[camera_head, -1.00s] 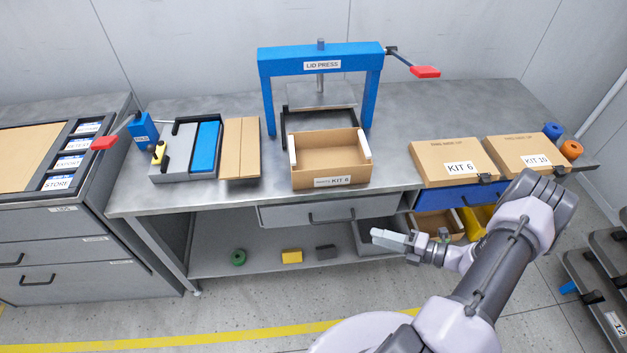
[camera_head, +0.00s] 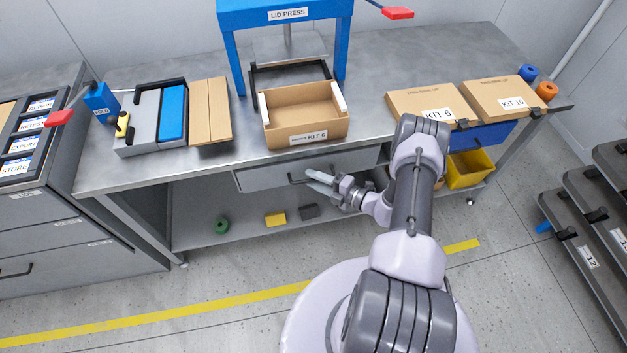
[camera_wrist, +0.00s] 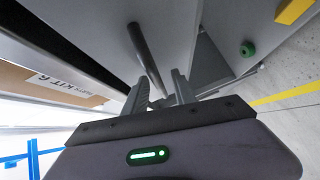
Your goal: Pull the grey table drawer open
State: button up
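The grey table drawer (camera_head: 268,177) is under the worktop, below the lid press, and looks shut. Its dark bar handle (camera_head: 300,179) is on the front, partly hidden by my gripper. My gripper (camera_head: 321,182) is at the right end of this handle. In the wrist view, the handle (camera_wrist: 146,52) runs down toward the gap between the two spread fingers of my gripper (camera_wrist: 160,88). The fingers are apart and not closed on it. I cannot tell whether either finger touches the bar.
A green ring (camera_head: 222,226) and yellow block (camera_head: 275,219) lie on the lower shelf. A yellow bin (camera_head: 468,170) is at right. Floor before the table is clear.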

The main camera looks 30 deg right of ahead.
jog(key=shift+w+a, duration=0.1)
jog(key=shift+w, duration=0.1)
jog(key=shift+c, duration=0.2)
grip_shut()
dwell(1.2)
